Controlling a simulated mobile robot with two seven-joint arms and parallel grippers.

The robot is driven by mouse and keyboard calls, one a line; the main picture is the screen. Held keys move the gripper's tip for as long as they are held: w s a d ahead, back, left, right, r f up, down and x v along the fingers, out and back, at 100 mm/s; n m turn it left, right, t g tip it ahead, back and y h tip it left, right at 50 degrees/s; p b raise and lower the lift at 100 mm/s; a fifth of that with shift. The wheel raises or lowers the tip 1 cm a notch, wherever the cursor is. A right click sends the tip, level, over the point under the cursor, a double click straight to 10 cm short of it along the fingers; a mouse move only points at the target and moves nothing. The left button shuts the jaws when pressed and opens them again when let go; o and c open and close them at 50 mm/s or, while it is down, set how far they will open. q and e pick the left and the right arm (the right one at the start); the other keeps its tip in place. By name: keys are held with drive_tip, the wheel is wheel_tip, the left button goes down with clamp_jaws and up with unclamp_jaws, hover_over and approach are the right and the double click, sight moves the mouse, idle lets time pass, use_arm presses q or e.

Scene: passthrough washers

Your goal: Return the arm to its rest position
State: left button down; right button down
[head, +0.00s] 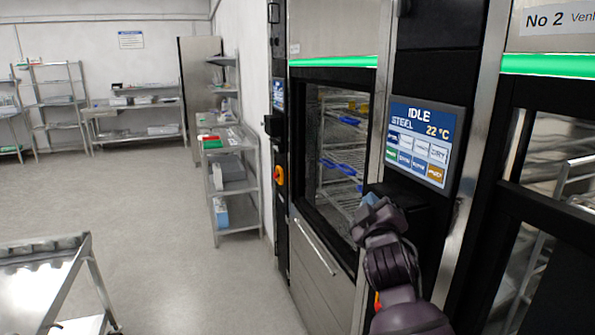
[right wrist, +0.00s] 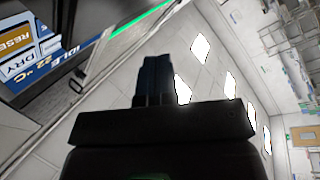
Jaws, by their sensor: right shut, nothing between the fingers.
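My right arm reaches up from the bottom of the head view, in front of the washers. My right gripper (head: 372,200) is at its end, just below and left of the washer's touch panel (head: 418,142), which reads IDLE, STEEL, 22 °C. In the right wrist view the fingers of the right gripper (right wrist: 156,75) are together and empty, with ceiling and lights behind them. The panel (right wrist: 40,60) also shows at the upper left there, apart from the fingers. My left gripper is not in view.
A washer (head: 330,150) with racks behind its glass stands left of the panel, and a second washer (head: 545,150) stands at the right. A steel cart (head: 45,270) is at the lower left. Shelving (head: 235,170) lines the wall. The floor between is clear.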

drive_tip(key=s+d+f+m+g+y, duration=0.1)
drive_tip(key=s+d+f+m, duration=0.1)
drive_tip(key=s+f, duration=0.35)
drive_tip(key=s+d+f+m+g, duration=0.1)
drive_tip(key=s+d+f+m, duration=0.15)
drive_tip(key=f, duration=0.65)
drive_tip(key=s+d+f+m+g+y, duration=0.1)
drive_tip(key=s+d+f+m, duration=0.1)
drive_tip(key=s+f, duration=0.45)
drive_tip(key=s+d+f+m+g, duration=0.1)
drive_tip(key=s+d+f+g, duration=0.1)
drive_tip(key=s+f, duration=0.7)
drive_tip(key=s+d+f+g+h, duration=0.1)
drive_tip(key=s+d+f+g, duration=0.2)
drive_tip(key=s+f, duration=0.6)
drive_tip(key=shift+s+d+f+m+g, duration=0.3)
drive_tip(key=shift+s+f+m, duration=0.1)
drive_tip(key=shift+s, duration=0.7)
drive_tip(key=shift+a, duration=0.1)
